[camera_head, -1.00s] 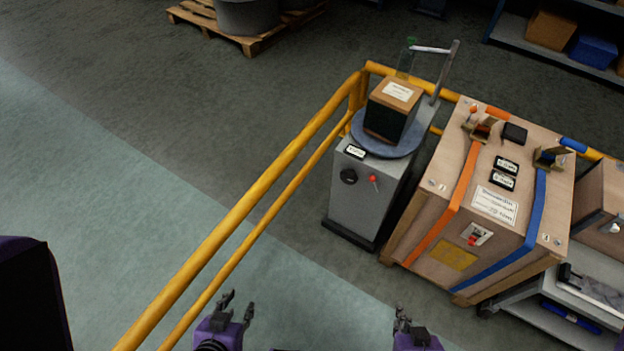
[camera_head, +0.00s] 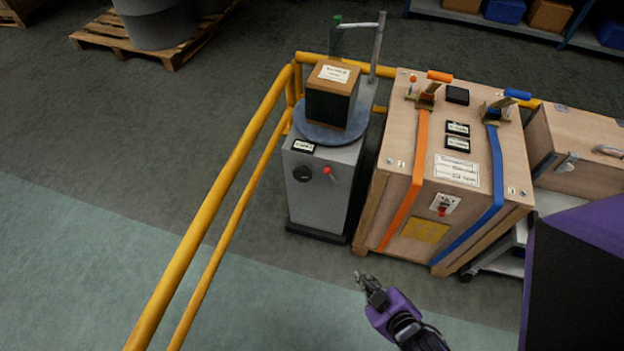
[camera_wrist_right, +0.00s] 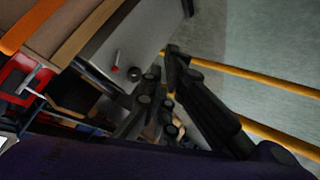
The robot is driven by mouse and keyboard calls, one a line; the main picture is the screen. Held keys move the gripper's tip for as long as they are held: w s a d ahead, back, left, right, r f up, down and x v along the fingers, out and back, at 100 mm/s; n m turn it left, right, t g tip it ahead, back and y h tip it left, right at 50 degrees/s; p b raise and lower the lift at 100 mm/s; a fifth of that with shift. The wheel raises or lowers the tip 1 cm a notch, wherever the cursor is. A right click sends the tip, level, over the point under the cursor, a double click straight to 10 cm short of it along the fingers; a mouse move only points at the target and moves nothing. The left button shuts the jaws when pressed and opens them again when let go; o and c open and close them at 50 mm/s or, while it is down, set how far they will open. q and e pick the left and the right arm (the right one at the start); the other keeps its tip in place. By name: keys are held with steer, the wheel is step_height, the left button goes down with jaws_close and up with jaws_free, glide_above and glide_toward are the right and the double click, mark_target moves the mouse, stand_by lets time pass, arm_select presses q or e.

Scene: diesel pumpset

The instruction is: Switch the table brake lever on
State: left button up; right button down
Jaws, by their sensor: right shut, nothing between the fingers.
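The grey cabinet (camera_head: 312,200) stands inside the yellow rail with a blue-grey round table (camera_head: 350,131) on top. On its front are a small red-tipped lever (camera_head: 328,171), a black round knob (camera_head: 303,174) and a label plate (camera_head: 303,146). The lever points up and to the left in the head view; I cannot read its setting. In the right wrist view the lever (camera_wrist_right: 115,68) shows beside the knob (camera_wrist_right: 134,73). My right gripper (camera_head: 363,281) is shut and empty, in front of and below the cabinet, apart from it. My left gripper is out of view.
A dark box with a wooden top (camera_head: 333,90) sits on the round table. A wooden crate (camera_head: 410,165) with orange and blue straps stands close at the right. The yellow rail (camera_head: 222,185) runs along the left. The floor in front is clear.

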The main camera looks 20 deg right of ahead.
mark_target(331, 176)
steer(key=w+f+n+t+y+b, duration=0.1)
steer(key=w+f+n+b, duration=0.25)
steer(key=w, duration=0.25)
steer(key=w+f+n+t+b, duration=0.1)
steer(key=w+f+n+b, duration=0.2)
steer(key=w+n, duration=0.15)
steer(key=w+a+n+t+y+b, duration=0.1)
steer(key=w+n+b, duration=0.1)
steer(key=w, duration=0.6)
steer(key=w+a+n+t+y+b, duration=0.1)
steer(key=w+n+b, duration=0.2)
steer(key=w, duration=0.6)
steer(key=w+a+n+t+y+b, duration=0.1)
steer(key=w+n, duration=0.3)
steer(key=w, duration=0.5)
steer(key=shift+w+r+y+b, duration=0.2)
steer(key=shift+r+y+b, duration=0.2)
steer(key=shift+b, duration=0.3)
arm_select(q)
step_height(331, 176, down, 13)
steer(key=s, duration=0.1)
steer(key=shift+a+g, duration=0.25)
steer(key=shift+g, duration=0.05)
arm_select(e)
steer(key=shift+d, duration=0.5)
